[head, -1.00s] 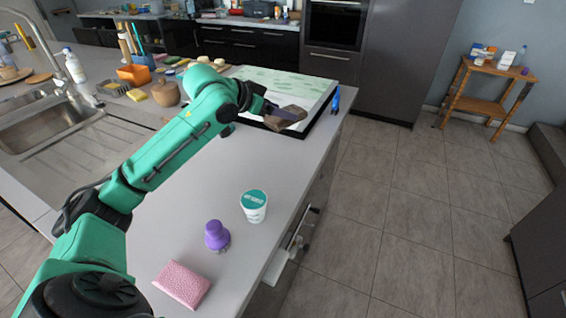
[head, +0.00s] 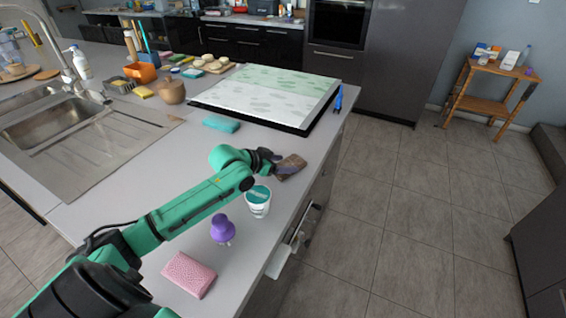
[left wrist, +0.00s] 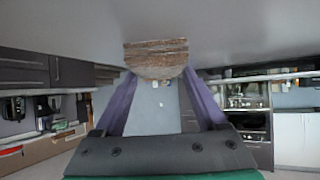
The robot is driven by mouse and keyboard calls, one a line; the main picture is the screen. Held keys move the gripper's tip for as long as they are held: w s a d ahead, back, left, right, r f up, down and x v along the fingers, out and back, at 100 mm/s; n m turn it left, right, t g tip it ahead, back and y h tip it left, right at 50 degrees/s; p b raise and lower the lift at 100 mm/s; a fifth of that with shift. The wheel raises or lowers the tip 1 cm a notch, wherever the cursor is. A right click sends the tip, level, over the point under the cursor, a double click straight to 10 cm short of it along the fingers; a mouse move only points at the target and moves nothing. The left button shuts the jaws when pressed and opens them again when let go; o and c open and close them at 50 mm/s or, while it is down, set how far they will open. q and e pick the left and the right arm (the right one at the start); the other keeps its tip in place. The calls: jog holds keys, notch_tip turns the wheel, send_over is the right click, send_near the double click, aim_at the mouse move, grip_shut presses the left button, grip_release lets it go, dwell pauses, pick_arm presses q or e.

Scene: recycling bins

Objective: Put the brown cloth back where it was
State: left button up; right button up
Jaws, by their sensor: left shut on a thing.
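The brown cloth (head: 291,166) is a folded block held at the end of my left arm, close to the right edge of the grey counter and just beyond the white tub. My left gripper (head: 275,163) is shut on it. In the left wrist view the brown cloth (left wrist: 156,58) sits between the tips of the two purple fingers (left wrist: 158,82). Whether the cloth touches the counter I cannot tell. My right gripper is not in view.
A white tub with a teal lid (head: 258,201), a purple bottle (head: 223,229) and a pink cloth (head: 189,275) stand along the near counter. A teal cloth (head: 221,124) lies before the black-framed board (head: 265,97). A blue item (head: 338,98) is beside the board. The sink (head: 70,122) is left.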

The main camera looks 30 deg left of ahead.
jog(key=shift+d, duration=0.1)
pick_arm(q)
jog(key=o, duration=1.4)
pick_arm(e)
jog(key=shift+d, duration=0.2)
pick_arm(q)
jog(key=shift+s+a+r, duration=0.2)
jog(key=shift+s, duration=0.3)
jog(key=v, duration=1.1)
jog(key=shift+d+r+p, duration=0.1)
jog(key=shift+p, duration=0.3)
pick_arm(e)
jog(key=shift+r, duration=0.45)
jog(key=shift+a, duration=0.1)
